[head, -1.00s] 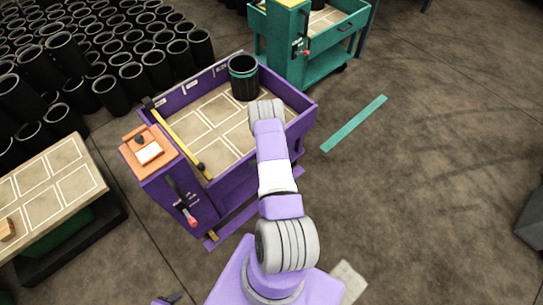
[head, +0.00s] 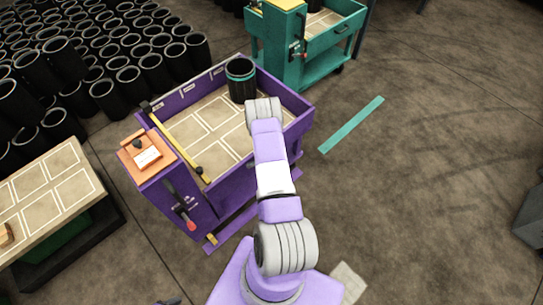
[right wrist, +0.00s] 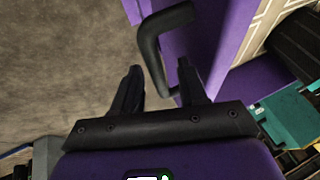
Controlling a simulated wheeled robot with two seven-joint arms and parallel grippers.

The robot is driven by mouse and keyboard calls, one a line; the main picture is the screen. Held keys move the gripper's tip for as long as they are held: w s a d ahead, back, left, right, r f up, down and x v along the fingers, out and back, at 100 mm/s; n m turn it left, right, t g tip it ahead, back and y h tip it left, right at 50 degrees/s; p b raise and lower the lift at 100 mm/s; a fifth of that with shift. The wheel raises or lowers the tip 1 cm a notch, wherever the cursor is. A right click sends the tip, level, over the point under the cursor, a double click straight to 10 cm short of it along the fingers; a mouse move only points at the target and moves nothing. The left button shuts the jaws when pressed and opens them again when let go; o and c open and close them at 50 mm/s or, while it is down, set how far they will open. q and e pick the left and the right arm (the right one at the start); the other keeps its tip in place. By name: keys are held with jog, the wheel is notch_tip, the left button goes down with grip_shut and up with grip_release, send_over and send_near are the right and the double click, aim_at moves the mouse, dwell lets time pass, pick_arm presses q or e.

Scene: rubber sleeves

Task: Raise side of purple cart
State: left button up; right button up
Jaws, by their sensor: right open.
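The purple cart (head: 222,78) stands in the middle of the head view, with a tan, white-lined floor in its tray. Its near side (head: 238,181) shows as a purple panel, partly hidden behind my right arm. In the right wrist view a black bent handle (right wrist: 150,45) juts from a purple panel (right wrist: 190,45). The head view hides this gripper behind the arm. Only a dark bit of my left gripper (head: 170,301) shows at the bottom edge.
A black sleeve with a teal band (head: 241,80) stands in the cart's far corner. A yellow bar (head: 180,145) and an orange plate (head: 147,156) are at its left end. A teal cart (head: 325,65) is behind; many black sleeves fill the left.

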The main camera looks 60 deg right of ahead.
jog(key=p+v, duration=0.1)
jog(key=v, duration=0.4)
jog(key=shift+s+a+r, duration=0.1)
jog(key=shift+s+r, duration=0.05)
jog(key=shift+r, duration=0.15)
jog(key=w+a+n+y, duration=0.2)
jog(key=a+n, duration=0.1)
jog(key=a, duration=0.6)
jog(key=w+a+r+n+t+y, duration=0.1)
jog(key=w+a+n+y, duration=0.2)
jog(key=a, duration=0.7)
jog(key=w+a+n+y, duration=0.15)
jog(key=a+n, duration=0.25)
jog(key=a, duration=0.5)
jog(key=s+a+r+n+y, duration=0.1)
jog(key=s+a+r+n, duration=0.1)
jog(key=a, duration=0.4)
jog(key=s+a+r+n+g+y, duration=0.1)
jog(key=s+a+r+n, duration=0.1)
jog(key=a+n, duration=0.2)
jog(key=s+a+r+n+g+y, duration=0.1)
jog(key=s+a+r+n, duration=0.1)
jog(key=a, duration=0.7)
jog(key=shift+s+n, duration=0.6)
jog(key=shift+n, duration=0.5)
